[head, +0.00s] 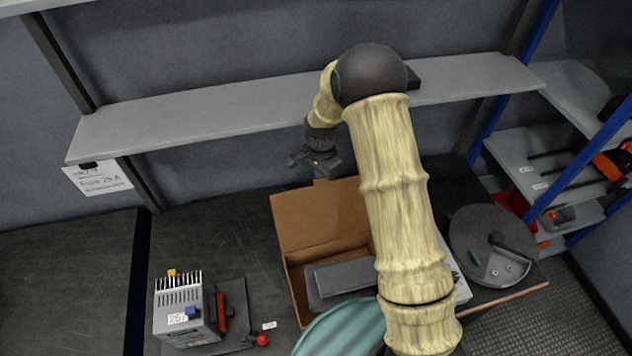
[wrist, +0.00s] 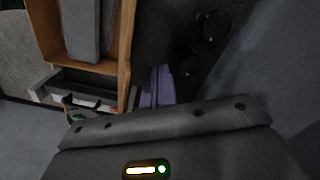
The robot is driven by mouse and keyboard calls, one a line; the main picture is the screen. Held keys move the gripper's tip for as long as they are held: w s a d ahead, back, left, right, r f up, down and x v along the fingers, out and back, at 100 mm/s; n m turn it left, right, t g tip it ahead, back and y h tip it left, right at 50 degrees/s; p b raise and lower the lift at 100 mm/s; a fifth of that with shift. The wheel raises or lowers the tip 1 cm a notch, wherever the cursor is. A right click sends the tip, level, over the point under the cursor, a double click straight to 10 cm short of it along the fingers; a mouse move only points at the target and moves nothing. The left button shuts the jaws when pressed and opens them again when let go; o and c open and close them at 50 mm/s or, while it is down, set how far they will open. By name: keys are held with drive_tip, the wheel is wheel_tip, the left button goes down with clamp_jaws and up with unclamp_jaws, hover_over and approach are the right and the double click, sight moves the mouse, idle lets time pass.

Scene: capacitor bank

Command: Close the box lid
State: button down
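The brown cardboard box (head: 292,287) stands on the dark bench, with dark grey blocks inside it. Its lid (head: 318,215) stands raised at the back edge, so the box is open. My gripper (head: 316,163) is above and behind the lid's top edge, near a small tab there. Its fingers look spread and hold nothing; I cannot tell whether it touches the lid. In the wrist view the box's brown rim (wrist: 124,75) shows at the upper left, with grey blocks inside. My arm covers the box's right side in the head view.
A grey shelf (head: 200,115) runs behind my gripper. A white device (head: 180,312) with a red knob beside it stands left of the box. A teal round object (head: 345,328) is in front. A round dark plate (head: 490,245) lies at right.

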sight(325, 191)
drive_tip(key=shift+s+d, duration=0.25)
drive_tip(key=shift+s, duration=0.8)
drive_tip(key=shift+s+d, duration=0.25)
drive_tip(key=shift+s, duration=0.8)
drive_tip(key=shift+s+d+b, duration=0.2)
drive_tip(key=shift+s, duration=0.55)
drive_tip(key=shift+s+d+b, duration=0.15)
drive_tip(key=shift+s, duration=0.55)
drive_tip(key=shift+s+d+b, duration=0.2)
drive_tip(key=shift+s, duration=0.65)
drive_tip(key=s, duration=0.2)
drive_tip(key=s+d, duration=0.1)
drive_tip(key=s, duration=0.1)
drive_tip(key=shift+s+b, duration=0.1)
drive_tip(key=shift+b, duration=0.2)
